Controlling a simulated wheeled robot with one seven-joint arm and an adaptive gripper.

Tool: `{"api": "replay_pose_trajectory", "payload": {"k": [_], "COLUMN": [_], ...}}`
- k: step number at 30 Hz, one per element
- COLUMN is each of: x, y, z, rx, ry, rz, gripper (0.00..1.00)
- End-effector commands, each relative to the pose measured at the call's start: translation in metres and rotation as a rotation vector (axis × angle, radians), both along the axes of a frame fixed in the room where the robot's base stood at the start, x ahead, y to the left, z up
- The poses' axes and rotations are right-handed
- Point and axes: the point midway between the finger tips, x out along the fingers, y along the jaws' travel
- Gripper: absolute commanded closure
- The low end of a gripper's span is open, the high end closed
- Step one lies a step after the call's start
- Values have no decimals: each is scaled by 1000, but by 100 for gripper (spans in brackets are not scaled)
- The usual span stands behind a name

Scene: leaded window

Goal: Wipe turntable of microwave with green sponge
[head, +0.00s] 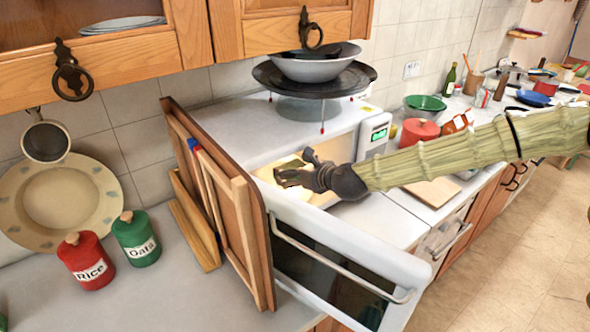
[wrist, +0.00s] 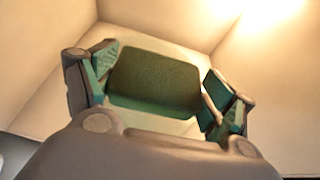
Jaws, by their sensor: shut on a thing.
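The white microwave (head: 225,118) stands on the counter with its door (head: 345,236) open toward me and its inside lit yellow. My gripper (head: 294,170) reaches in from the right, at the mouth of the lit cavity. In the wrist view, my gripper (wrist: 158,88) is shut on the green sponge (wrist: 155,75), held between its two fingers. Pale cavity walls (wrist: 150,22) surround it. The turntable cannot be made out clearly; a pale surface shows just below the sponge. Whether the sponge touches it cannot be told.
Wooden boards (head: 222,205) lean upright against the microwave's left side. A red Rice canister (head: 86,262) and green Oats canister (head: 136,240) stand left. A red pot (head: 420,132) stands to the right.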

Motion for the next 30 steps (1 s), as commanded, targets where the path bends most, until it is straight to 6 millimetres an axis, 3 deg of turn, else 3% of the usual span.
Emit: {"api": "replay_pose_trajectory", "payload": {"k": [19, 30], "x": [0, 0], "y": [-1, -1], "z": [-51, -59], "rx": [-1, 0], "ry": [2, 1], "rz": [-1, -1], "gripper": [36, 36]}}
